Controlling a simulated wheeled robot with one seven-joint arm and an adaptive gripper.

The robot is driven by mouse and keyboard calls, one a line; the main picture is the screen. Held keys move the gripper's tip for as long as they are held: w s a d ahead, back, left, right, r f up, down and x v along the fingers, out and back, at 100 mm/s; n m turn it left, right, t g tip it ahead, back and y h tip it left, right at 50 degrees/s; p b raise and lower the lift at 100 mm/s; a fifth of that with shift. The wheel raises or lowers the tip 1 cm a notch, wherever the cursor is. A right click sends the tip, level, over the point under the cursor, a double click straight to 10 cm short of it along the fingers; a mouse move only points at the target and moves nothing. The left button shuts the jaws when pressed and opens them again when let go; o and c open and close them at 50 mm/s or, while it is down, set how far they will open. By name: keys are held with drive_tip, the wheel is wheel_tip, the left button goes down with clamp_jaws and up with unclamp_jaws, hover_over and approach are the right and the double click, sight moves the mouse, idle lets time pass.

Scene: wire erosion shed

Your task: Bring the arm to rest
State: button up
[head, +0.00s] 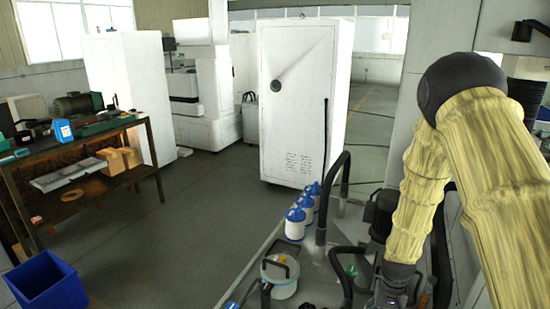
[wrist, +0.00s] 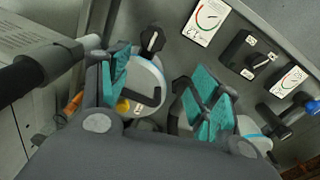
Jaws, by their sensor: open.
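My arm, in a yellow fabric sleeve with a dark rounded elbow, bends at the right of the head view. Its lower part hangs down to my gripper (head: 392,290), at the bottom edge among hoses and machine parts. In the wrist view my gripper (wrist: 160,90) is open, its teal-padded fingers spread with nothing held. A white lidded container with a dark handle (wrist: 150,80) shows beyond and between the fingers. I cannot tell how far it is from them. The fingertips are not clear in the head view.
A grey panel with gauges (wrist: 207,20) and a black knob (wrist: 152,40) is close to the gripper. Blue-capped white canisters (head: 296,224) and a handled white pot (head: 280,278) stand left. A workbench (head: 90,135), blue bin (head: 48,285) and white cabinet (head: 290,100) are farther off.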

drive_tip(key=shift+n, duration=0.6)
drive_tip(key=s+a+f+b, duration=0.1)
drive_tip(key=s+f, duration=0.3)
drive_tip(key=f, duration=0.1)
drive_tip(key=s+a+f+b, duration=0.1)
drive_tip(key=s+f, duration=0.3)
drive_tip(key=s, duration=0.1)
drive_tip(key=s+a+f+b, duration=0.1)
drive_tip(key=s+f, duration=0.3)
drive_tip(key=f, duration=0.1)
drive_tip(key=shift+s+a+f+b, duration=0.2)
drive_tip(key=shift+s+f+b, duration=0.1)
drive_tip(key=shift+f+b, duration=0.05)
drive_tip(key=s+a+f+b, duration=0.2)
drive_tip(key=s+a+f, duration=0.1)
drive_tip(key=s, duration=0.7)
drive_tip(key=s+a+f+n+b, duration=0.1)
drive_tip(key=s+f, duration=0.4)
drive_tip(key=s, duration=0.5)
drive_tip(key=shift+a+f+n+b, duration=0.3)
drive_tip(key=shift+a+b, duration=0.4)
drive_tip(key=shift+a, duration=0.45)
